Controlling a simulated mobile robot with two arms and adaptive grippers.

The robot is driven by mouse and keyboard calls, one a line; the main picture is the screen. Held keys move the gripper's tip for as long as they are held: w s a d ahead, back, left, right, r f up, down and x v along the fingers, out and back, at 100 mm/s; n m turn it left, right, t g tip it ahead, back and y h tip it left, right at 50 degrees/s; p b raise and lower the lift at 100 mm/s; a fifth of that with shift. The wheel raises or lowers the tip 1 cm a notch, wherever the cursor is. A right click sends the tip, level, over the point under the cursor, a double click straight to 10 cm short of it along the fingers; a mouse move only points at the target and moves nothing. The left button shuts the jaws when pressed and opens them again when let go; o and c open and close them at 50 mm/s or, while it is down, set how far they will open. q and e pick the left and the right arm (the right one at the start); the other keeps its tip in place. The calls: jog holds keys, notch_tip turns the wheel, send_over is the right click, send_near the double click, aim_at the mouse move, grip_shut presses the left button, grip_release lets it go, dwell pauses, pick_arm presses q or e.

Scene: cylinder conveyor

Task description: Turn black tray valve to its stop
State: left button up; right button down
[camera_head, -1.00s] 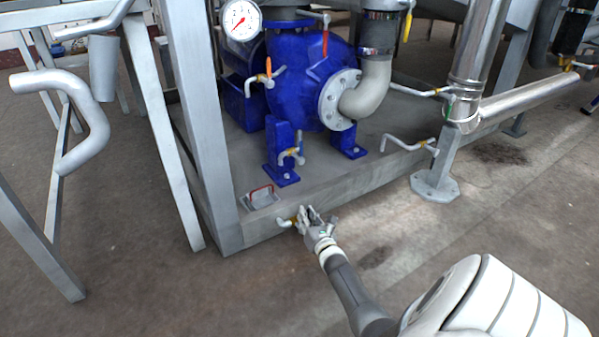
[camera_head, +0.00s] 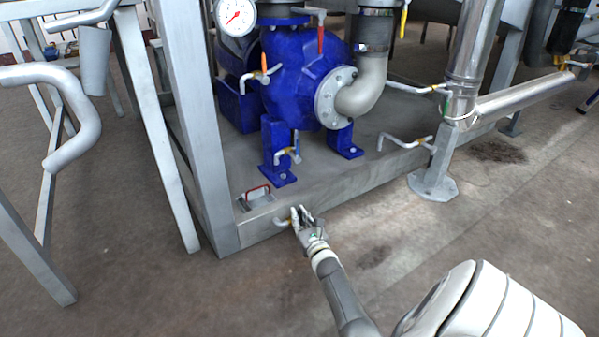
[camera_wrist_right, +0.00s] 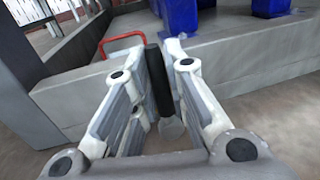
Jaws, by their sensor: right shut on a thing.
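The black valve handle (camera_wrist_right: 158,80) stands between the fingers of my right gripper (camera_wrist_right: 160,52) in the right wrist view, running from near the fingertips down towards the palm. The fingers are close on both sides of it. In the head view my right gripper (camera_head: 302,212) is at the front edge of the tray, beside a short pale pipe end (camera_head: 281,221) that sticks out of the tray's side. The handle itself is hidden by the fingers there. The grey tray (camera_head: 350,190) carries the blue pump. My left gripper is not in view.
A red handle (camera_head: 258,188) is on the tray corner, close behind the gripper. The blue pump (camera_head: 295,75) stands on the tray. A steel frame leg (camera_head: 200,120) rises at the left corner. A bent pipe outlet (camera_head: 405,142) is further right. The floor in front is clear.

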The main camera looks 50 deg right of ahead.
jog(key=c, duration=1.4)
grip_release()
jog(key=shift+c, duration=0.2)
jog(key=shift+r, duration=5)
